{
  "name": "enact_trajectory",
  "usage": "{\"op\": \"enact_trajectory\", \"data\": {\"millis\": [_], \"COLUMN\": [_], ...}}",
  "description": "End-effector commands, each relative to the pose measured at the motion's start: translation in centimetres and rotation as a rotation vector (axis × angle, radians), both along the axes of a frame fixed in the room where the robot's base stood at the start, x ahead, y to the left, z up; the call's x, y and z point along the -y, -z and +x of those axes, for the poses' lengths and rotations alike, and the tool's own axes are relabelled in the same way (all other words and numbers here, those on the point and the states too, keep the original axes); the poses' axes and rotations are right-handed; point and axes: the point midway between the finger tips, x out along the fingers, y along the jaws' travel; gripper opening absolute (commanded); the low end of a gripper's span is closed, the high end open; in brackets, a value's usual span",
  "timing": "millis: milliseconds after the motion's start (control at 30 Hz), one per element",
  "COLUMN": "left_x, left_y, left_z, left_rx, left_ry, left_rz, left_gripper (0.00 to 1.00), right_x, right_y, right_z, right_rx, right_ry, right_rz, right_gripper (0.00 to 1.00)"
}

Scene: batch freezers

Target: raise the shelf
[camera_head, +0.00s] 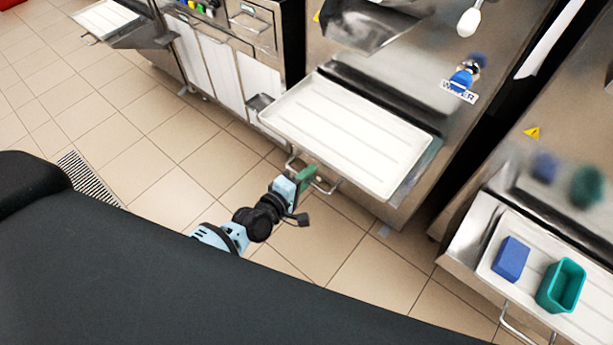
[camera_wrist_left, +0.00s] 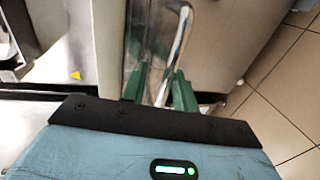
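The shelf is a metal ledge with a wire handle (camera_head: 328,188) under its front edge, fixed to the front of the middle freezer. A white tray (camera_head: 345,135) lies on it. My left gripper (camera_head: 306,176) is at the handle's left part, just below the shelf's front edge. In the left wrist view its green fingers (camera_wrist_left: 159,88) stand apart, with the shiny handle bar (camera_wrist_left: 179,45) running between them. The fingers look open around the bar, not closed on it. My right gripper is not in view.
The freezer (camera_head: 410,75) has a blue-handled tap (camera_head: 462,79) above the shelf. To the right, another shelf tray holds a blue block (camera_head: 510,259) and a teal container (camera_head: 561,286). A cabinet (camera_head: 215,65) stands to the left. Tiled floor (camera_head: 150,150) is clear at left.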

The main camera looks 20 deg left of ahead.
Motion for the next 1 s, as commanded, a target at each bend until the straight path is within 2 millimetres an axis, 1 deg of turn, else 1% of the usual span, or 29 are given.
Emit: {"op": "enact_trajectory", "data": {"millis": [167, 400, 600, 733, 1000], "left_x": [-0.5, -1.7, -2.4, -2.6, -2.6], "left_y": [-0.2, -1.0, -1.5, -1.6, -1.6], "left_z": [-1.2, -4.6, -6.6, -7.1, -7.2], "left_rx": [-0.002, -0.001, 0.001, 0.002, 0.002], "left_ry": [0.0, 0.0, 0.0, -0.001, -0.001], "left_rz": [0.001, 0.001, 0.001, 0.0, 0.0], "left_gripper": [0.29, 0.29, 0.29, 0.29, 0.29], "right_x": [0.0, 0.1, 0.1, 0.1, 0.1], "right_y": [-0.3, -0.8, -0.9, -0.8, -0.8], "right_z": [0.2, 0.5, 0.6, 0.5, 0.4], "right_rx": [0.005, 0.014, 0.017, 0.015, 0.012], "right_ry": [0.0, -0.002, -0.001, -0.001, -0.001], "right_rz": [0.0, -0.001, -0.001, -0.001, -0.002], "right_gripper": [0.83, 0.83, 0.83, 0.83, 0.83]}}
